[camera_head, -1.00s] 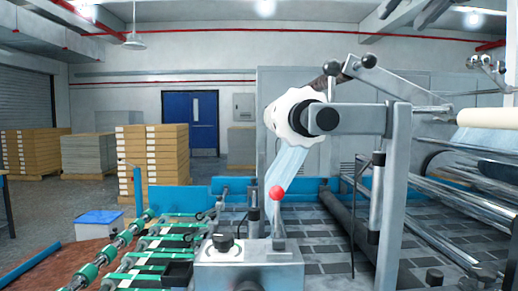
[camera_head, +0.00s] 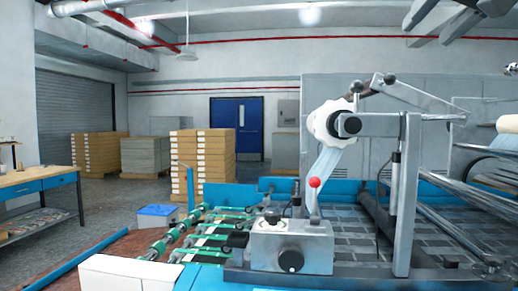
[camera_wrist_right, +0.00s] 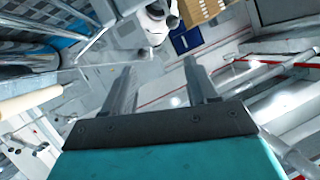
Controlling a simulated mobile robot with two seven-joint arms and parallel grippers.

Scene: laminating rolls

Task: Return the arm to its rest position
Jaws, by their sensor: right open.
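My right gripper (camera_wrist_right: 160,65) shows in the right wrist view. Its two grey fingers stand apart on a dark plate with a teal body below. Nothing is between the fingers; only the distant room shows there. A white roll (camera_wrist_right: 153,22) appears beyond the fingertips, apart from them. In the head view the white roll (camera_head: 331,121) sits on its shaft in the machine, with clear film hanging below it. I cannot make out either gripper in the head view.
A control box (camera_head: 288,245) with a red-knobbed lever (camera_head: 314,183) stands in front. Green rollers (camera_head: 187,238) lie left of it. A workbench (camera_head: 38,180) is at far left, stacked boxes (camera_head: 202,160) behind. Bare floor (camera_head: 110,200) lies between bench and boxes.

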